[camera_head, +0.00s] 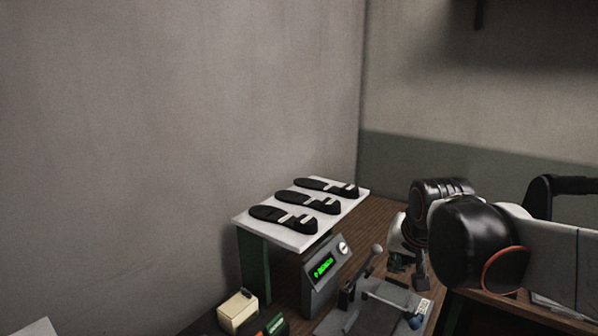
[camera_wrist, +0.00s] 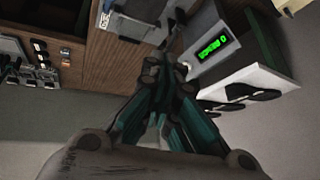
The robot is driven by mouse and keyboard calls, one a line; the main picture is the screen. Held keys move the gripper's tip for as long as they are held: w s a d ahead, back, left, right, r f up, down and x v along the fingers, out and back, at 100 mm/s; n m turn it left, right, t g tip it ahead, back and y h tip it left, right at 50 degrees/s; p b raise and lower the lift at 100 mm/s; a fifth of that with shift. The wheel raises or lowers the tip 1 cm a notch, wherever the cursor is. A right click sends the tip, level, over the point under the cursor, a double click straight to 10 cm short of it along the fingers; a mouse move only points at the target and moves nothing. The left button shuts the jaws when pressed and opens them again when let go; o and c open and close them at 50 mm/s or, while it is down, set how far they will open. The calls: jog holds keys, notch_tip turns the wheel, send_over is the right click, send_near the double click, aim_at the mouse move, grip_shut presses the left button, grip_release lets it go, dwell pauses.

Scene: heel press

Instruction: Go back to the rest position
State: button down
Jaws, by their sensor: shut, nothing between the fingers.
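My gripper (camera_wrist: 166,70) shows in the wrist view, its dark green fingers together with nothing between them. It is near the grey control box (camera_wrist: 212,45) with a lit green display. In the head view my arm reaches in from the right, and I cannot make out the fingers clearly there. The control box (camera_head: 325,272) also shows in the head view, beside the white raised shelf (camera_head: 243,219). Three black soles with pale patches lie on this shelf: the near one (camera_head: 268,213), the middle one (camera_head: 293,198) and the far one (camera_head: 316,185).
A grey machine base (camera_head: 378,308) stands on the wooden bench (camera_head: 379,213), below my arm. A cream box (camera_head: 237,311) sits at the front left. Walls close off the left and back. The space above the shelf is clear.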

jog(key=s+f+n, duration=0.2)
jog(key=s+f, duration=0.1)
jog(key=s, duration=0.6)
jog(key=s+f+n, duration=0.2)
jog(key=s, duration=0.7)
notch_tip(320, 180, down, 11)
jog(key=b, duration=1)
jog(key=shift+s+a+r, duration=0.2)
jog(key=shift+s+a, duration=0.15)
jog(key=shift+s, duration=0.05)
